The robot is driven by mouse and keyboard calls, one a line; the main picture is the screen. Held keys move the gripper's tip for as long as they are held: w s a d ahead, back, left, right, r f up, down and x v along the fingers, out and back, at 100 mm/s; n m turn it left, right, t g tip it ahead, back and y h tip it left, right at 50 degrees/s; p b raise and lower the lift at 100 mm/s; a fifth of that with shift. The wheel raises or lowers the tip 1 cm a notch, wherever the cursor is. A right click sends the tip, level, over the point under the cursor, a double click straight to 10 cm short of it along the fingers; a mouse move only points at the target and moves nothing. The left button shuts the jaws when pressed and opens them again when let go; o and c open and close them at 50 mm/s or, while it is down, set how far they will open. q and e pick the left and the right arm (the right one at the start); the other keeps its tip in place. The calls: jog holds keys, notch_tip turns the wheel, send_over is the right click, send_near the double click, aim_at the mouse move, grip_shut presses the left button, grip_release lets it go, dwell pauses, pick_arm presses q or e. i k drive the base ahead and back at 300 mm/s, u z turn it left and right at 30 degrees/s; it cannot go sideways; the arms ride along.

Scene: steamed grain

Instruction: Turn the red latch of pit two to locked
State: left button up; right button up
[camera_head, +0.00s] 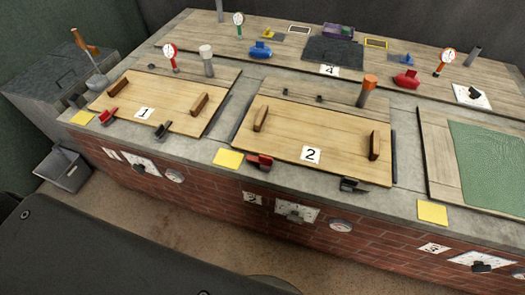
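Pit two is covered by a wooden lid (300,149) with two wooden handles and a white label reading 2 (311,155). Its red latch (260,161) sits at the lid's front left edge, beside a yellow square (228,158). A black latch (353,185) sits at the lid's front right edge. The red latch is small here, and I cannot tell its exact angle. Neither of my grippers shows in the head view.
Pit one's lid (155,112) lies to the left, with its own red latch (107,117) and black latch (162,130). A green-covered pit (490,160) lies to the right. An orange-topped post (367,89) stands behind pit two's lid. Dials line the brick front (200,190).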

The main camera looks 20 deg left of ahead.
aim_at(261, 160)
jog(key=k, duration=1.35)
jog(key=z, duration=0.55)
jog(key=i, duration=0.95)
jog(key=z, duration=0.1)
